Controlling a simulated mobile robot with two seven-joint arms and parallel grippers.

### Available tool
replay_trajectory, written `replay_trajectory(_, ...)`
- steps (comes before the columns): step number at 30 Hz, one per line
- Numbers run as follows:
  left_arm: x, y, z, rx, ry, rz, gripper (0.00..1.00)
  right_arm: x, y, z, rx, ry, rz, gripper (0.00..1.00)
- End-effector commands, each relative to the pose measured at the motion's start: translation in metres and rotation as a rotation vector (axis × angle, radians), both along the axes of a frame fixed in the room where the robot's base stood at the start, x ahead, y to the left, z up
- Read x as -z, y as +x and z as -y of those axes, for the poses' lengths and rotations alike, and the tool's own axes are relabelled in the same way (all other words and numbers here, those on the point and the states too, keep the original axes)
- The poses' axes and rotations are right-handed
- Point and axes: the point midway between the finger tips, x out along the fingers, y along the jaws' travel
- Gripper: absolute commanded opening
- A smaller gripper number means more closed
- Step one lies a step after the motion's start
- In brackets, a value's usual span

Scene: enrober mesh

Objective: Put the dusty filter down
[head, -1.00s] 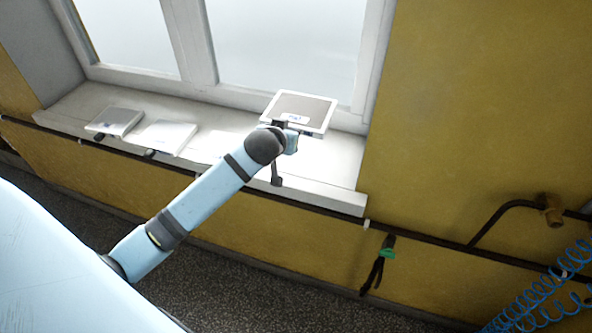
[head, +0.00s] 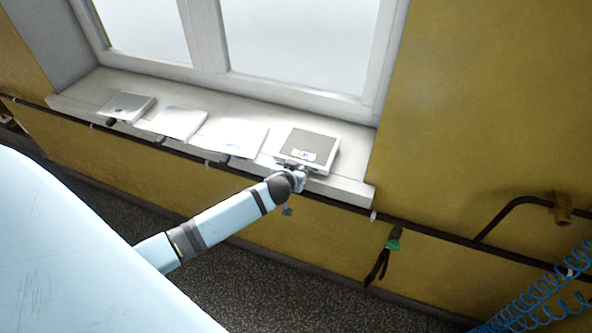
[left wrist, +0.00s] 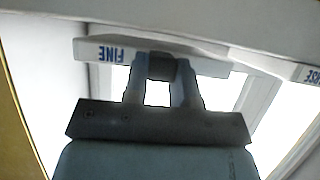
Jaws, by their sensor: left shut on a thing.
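The dusty filter (head: 308,146), a white-framed panel with a grey-brown mesh and a small label, is at the right end of the white window sill (head: 345,186). It lies nearly flat, on the sill or just above it; I cannot tell which. My left gripper (head: 300,172) is at its front edge, shut on its dark tab. In the left wrist view my left gripper (left wrist: 163,68) grips that tab, and the filter's front edge (left wrist: 118,53) reads "FINE", upside down. My right gripper is not in view.
Three other panels lie in a row to the left on the sill: a grey-meshed one (head: 127,106), a white one (head: 178,122) and another white one (head: 232,138). Dark tabs stick out at their fronts. A pipe runs below the sill; green-handled pliers (head: 385,255) hang there.

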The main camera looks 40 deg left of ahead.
Motion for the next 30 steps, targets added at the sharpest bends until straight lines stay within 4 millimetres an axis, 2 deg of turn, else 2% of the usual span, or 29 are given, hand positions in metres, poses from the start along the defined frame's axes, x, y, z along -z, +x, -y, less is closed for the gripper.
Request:
replay_trajectory(23, 0.014, 0.0, 0.0, 0.0, 0.0, 0.001, 0.02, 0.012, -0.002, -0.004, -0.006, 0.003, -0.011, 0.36)
replay_trajectory(24, 0.015, 0.0, 0.0, 0.0, 0.0, 0.0, 0.34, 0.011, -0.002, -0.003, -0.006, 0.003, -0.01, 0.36)
replay_trajectory(26, 0.015, 0.0, 0.0, 0.0, 0.0, -0.001, 0.48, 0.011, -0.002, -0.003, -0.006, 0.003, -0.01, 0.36)
replay_trajectory(30, 0.016, 0.0, 0.001, 0.002, -0.001, -0.002, 0.51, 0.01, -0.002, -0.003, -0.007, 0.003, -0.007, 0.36)
